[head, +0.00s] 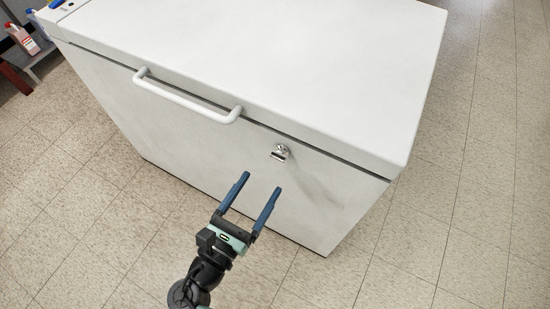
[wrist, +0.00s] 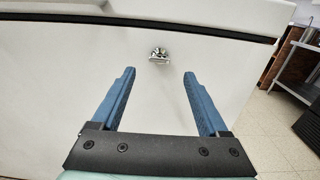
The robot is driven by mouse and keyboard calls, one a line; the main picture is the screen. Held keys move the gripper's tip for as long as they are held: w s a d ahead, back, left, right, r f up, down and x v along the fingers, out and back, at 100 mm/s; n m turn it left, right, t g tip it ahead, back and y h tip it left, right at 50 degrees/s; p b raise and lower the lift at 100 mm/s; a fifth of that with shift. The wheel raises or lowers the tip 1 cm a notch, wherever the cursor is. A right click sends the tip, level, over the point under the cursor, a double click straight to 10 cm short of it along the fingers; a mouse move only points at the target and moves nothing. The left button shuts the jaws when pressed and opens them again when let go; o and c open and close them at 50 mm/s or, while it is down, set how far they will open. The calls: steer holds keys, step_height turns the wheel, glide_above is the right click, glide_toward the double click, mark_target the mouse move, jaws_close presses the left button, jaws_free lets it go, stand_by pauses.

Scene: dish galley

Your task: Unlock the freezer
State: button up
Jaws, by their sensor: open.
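The white chest freezer (head: 190,120) fills the upper middle of the head view, its lid shut. A light bar handle (head: 185,98) runs along the lid's front edge. A small metal lock (head: 280,152) with what looks like a key in it sits on the front face, right of the handle and below the lid. The lock also shows in the wrist view (wrist: 158,55), centred beyond my fingertips. My gripper (head: 262,184) is open and empty, with blue fingers pointing toward the freezer front, below the lock and apart from it. The key's exact turn is too small to tell.
A shelf with red-capped bottles (head: 25,40) stands at the far left. The tiled floor (head: 450,220) is clear to the right and in front. In the wrist view a metal table (wrist: 300,65) stands at the right.

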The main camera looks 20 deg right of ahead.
mark_target(277, 159)
steer(key=b+x, duration=0.1)
steer(key=x, duration=0.7)
steer(key=shift+c, duration=0.3)
jaws_close()
